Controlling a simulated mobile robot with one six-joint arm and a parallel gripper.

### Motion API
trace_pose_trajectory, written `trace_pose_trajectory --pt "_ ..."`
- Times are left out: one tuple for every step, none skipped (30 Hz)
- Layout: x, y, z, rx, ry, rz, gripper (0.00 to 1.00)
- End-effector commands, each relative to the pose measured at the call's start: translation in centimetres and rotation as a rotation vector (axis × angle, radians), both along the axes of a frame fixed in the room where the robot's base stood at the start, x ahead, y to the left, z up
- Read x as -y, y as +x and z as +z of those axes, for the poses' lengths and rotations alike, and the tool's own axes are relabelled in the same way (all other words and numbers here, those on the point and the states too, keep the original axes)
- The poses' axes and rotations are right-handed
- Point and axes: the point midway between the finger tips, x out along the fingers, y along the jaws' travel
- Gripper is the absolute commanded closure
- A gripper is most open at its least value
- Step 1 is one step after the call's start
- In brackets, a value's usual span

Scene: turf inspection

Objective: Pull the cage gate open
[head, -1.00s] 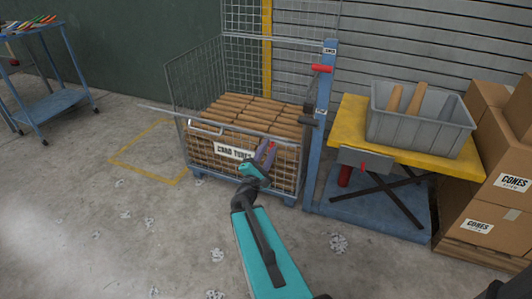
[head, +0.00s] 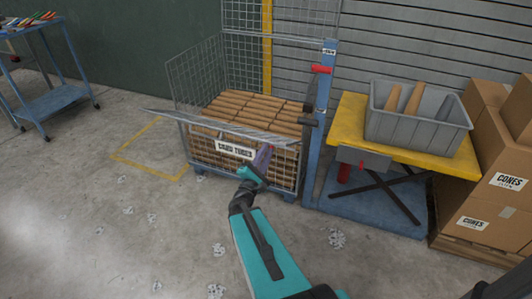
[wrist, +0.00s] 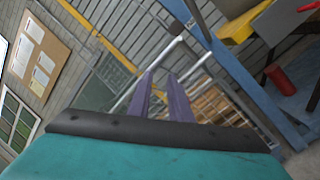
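The wire cage (head: 190,72) holds stacked brown tubes and has a white label on its front. Its mesh gate (head: 215,122) shows as a narrow, steeply foreshortened band across the front. The gate's left end sticks out past the cage's left front corner; its right end is near the blue post. My gripper (head: 263,157) is at the cage front, just below the gate's right part. In the wrist view, the purple fingers (wrist: 160,88) stand a little apart, with pale metal bars (wrist: 150,72) passing at their tips. Whether they grip a bar cannot be made out.
A blue post (head: 322,120) with a red handle (head: 320,69) stands at the cage's right. Beside it are a yellow-topped table (head: 347,115) with a grey bin (head: 415,125), and cardboard boxes (head: 490,215). A blue cart (head: 50,108) stands far left. Open floor lies left and in front.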

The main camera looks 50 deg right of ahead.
Motion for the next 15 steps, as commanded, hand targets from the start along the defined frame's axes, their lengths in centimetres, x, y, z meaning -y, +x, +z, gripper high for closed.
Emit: trace_pose_trajectory --pt "0.2 -0.1 -0.2 0.002 0.008 -0.005 0.95" --pt "0.2 -0.2 -0.3 0.003 0.011 -0.007 1.00" --pt "0.1 -0.2 -0.5 0.005 0.017 -0.010 1.00" --pt "0.1 -0.3 -0.7 0.006 0.023 -0.012 1.00" --pt "0.1 -0.4 -0.9 0.008 0.031 -0.016 1.00" --pt "0.1 -0.5 -1.2 0.012 0.042 -0.022 1.00" --pt "0.1 -0.6 -1.5 0.015 0.052 -0.027 1.00" --pt "0.0 -0.8 -1.9 0.018 0.064 -0.033 1.00" --pt "-0.1 -0.9 -2.4 0.022 0.082 -0.041 1.00" --pt "-0.2 -1.1 -2.8 0.025 0.097 -0.048 1.00" --pt "-0.4 -1.2 -3.3 0.030 0.115 -0.057 1.00" --pt "-0.6 -1.5 -4.1 0.036 0.141 -0.068 1.00" --pt "-0.8 -1.7 -4.7 0.041 0.162 -0.079 1.00" --pt "-1.0 -2.0 -5.4 0.045 0.185 -0.091 1.00" --pt "-1.3 -2.3 -6.4 0.053 0.218 -0.107 1.00"
